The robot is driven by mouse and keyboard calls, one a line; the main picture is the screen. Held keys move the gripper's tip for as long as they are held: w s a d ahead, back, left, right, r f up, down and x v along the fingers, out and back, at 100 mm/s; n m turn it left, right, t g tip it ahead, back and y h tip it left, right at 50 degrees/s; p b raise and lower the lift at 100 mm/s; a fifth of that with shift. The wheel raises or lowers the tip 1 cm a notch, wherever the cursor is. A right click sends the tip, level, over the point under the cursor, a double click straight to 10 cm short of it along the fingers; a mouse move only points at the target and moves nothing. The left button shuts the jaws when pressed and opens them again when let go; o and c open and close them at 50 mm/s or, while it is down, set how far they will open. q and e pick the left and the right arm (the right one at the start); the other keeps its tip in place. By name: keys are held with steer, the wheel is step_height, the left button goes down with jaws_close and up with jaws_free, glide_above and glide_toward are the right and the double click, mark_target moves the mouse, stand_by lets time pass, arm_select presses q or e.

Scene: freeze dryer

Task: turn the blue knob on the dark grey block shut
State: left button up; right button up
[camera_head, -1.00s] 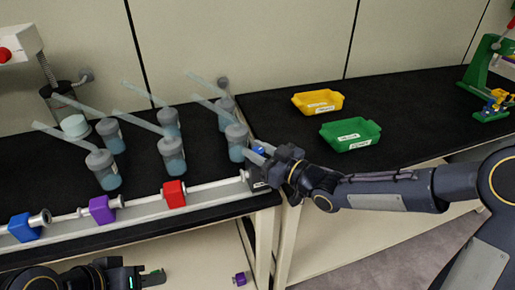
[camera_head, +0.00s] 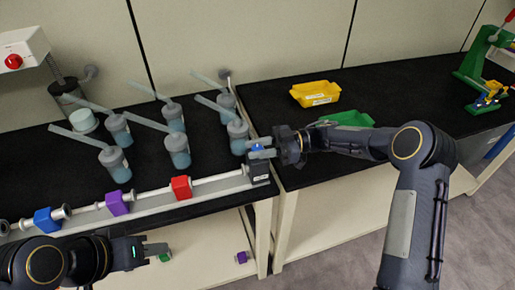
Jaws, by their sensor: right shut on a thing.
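The dark grey block (camera_head: 260,171) sits at the right end of the metal rail, at the edge of the left table. The blue knob (camera_head: 257,148) is on top of it and is partly hidden by the gripper fingers. My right gripper (camera_head: 262,149) reaches in from the right, with its fingers level and shut on the blue knob. My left gripper (camera_head: 154,250) is low at the front left, in front of the lower shelf and away from the block. Its fingers look spread apart and empty.
Blue (camera_head: 48,220), purple (camera_head: 117,203) and red (camera_head: 181,187) blocks sit along the rail. Several flasks with blue liquid (camera_head: 178,152) stand behind it. Yellow (camera_head: 316,94) and green (camera_head: 347,118) bins are on the right table. A purple piece (camera_head: 241,257) lies on the lower shelf.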

steer(key=n+g+h+b, duration=0.1)
steer(key=n+g, duration=0.1)
steer(key=g, duration=0.1)
steer(key=shift+n+g, duration=0.3)
steer(key=shift+n+g+h, duration=0.4)
steer(key=shift+r+g, duration=0.15)
steer(key=shift+g, duration=0.15)
steer(key=o, duration=0.9)
steer(key=shift+o, duration=0.2)
